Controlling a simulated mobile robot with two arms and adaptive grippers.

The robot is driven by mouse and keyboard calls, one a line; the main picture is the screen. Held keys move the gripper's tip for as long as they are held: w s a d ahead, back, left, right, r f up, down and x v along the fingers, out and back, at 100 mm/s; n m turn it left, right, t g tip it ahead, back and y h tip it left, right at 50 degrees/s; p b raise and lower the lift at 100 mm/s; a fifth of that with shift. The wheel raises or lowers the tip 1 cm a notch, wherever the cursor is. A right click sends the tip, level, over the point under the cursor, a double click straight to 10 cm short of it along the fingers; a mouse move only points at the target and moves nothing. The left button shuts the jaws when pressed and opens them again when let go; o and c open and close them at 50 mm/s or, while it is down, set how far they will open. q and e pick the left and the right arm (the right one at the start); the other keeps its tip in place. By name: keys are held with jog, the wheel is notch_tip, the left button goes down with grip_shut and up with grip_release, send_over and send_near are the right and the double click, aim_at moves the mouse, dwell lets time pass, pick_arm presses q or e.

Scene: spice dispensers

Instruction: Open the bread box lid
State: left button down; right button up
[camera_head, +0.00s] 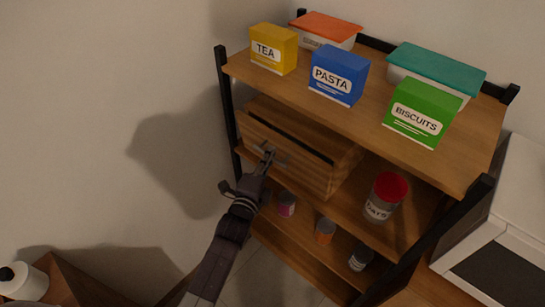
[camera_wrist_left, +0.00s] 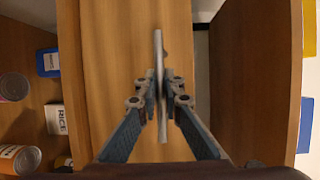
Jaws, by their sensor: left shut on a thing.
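The wooden bread box (camera_head: 290,148) stands on the middle shelf, under the top shelf. Its front lid has a dark gap along its upper edge. My left gripper (camera_head: 267,160) is in front of the lid, shut on its thin metal handle. In the left wrist view, the fingers of my left gripper (camera_wrist_left: 161,92) close from both sides on the grey bar handle (camera_wrist_left: 159,50), with the plain wooden lid (camera_wrist_left: 110,60) behind it. The fingers hide part of the handle. My right gripper is not in view.
The top shelf holds a yellow TEA box (camera_head: 273,48), a blue PASTA box (camera_head: 339,75), a green BISCUITS box (camera_head: 423,112) and lidded containers. A red-lidded jar (camera_head: 386,196) stands right of the bread box. Small cans (camera_head: 325,231) stand on the lower shelf. A black post (camera_head: 227,100) is at the left.

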pick_arm(q)
jog(key=s+a+f+n+t+b, duration=0.1)
jog(key=s+a+f+t+b, duration=0.2)
jog(key=b, duration=0.7)
jog(key=shift+s+a+f+n+t+h+b, duration=0.15)
jog(key=shift+s+f+n+t+h+b, duration=0.2)
jog(key=shift+s+f, duration=0.4)
jog(key=c, duration=2)
grip_release()
jog(key=shift+c, duration=0.2)
jog(key=shift+r, duration=0.1)
jog(key=v, duration=1.2)
jog(key=shift+s, duration=0.1)
jog(key=shift+c, duration=0.3)
